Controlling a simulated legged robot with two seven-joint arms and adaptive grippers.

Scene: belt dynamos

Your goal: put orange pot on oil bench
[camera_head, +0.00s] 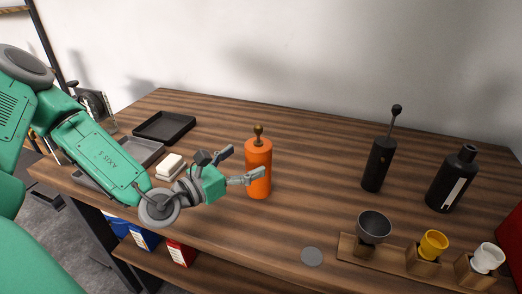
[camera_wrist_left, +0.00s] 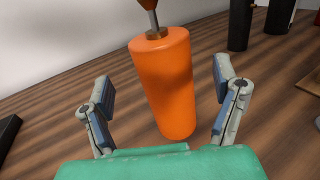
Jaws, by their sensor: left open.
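The orange pot (camera_head: 259,165) is a tall orange cylinder with a brass knob on top. It stands upright on the wood-grained bench (camera_head: 316,199). My left gripper (camera_head: 243,164) is open beside it, coming from the left, with its nearer finger overlapping the pot in the head view. In the left wrist view the pot (camera_wrist_left: 166,84) rises between the two spread fingers of the left gripper (camera_wrist_left: 164,95), and I see gaps on both sides. The pot's lower end is visible on the bench. My right gripper is not in view.
A black grinder-like cylinder (camera_head: 379,164) and a black bottle (camera_head: 452,180) stand to the right. A wooden rack (camera_head: 398,261) holds a grey bowl (camera_head: 374,227), yellow cup (camera_head: 433,245) and white cup (camera_head: 487,258). A dark tray (camera_head: 164,127) and white block (camera_head: 170,167) lie left.

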